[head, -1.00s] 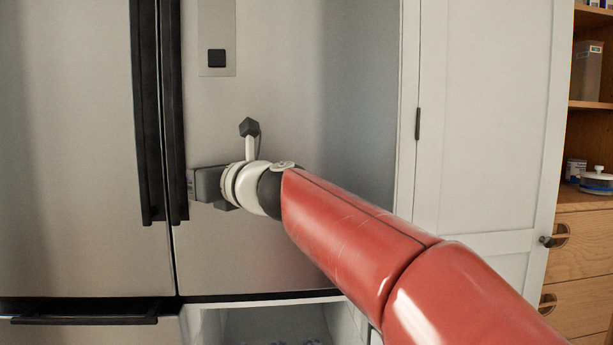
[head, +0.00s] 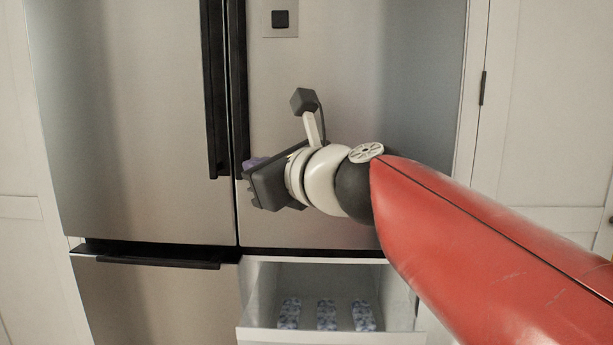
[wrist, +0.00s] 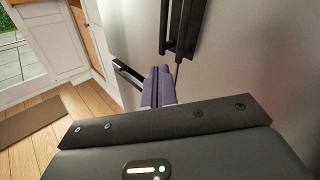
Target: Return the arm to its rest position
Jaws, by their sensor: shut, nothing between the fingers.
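My gripper (head: 250,163) is in front of the steel fridge (head: 130,130), just below the lower ends of its black door handles (head: 216,90). In the wrist view its purple fingers (wrist: 158,88) are together with nothing between them. The gripper appears apart from the fridge face, though the exact gap is hard to judge. My red arm reaches in from the lower right, stretched out toward the fridge. In the head view most of the fingers are hidden behind the gripper's dark body.
Below the gripper an open drawer (head: 262,336) holds several patterned packets (head: 327,314). A closed lower-left drawer has a black handle (head: 158,262). White cabinet doors (head: 545,110) stand at the right. The wrist view shows open wood floor (wrist: 28,158) with a brown mat (wrist: 30,119).

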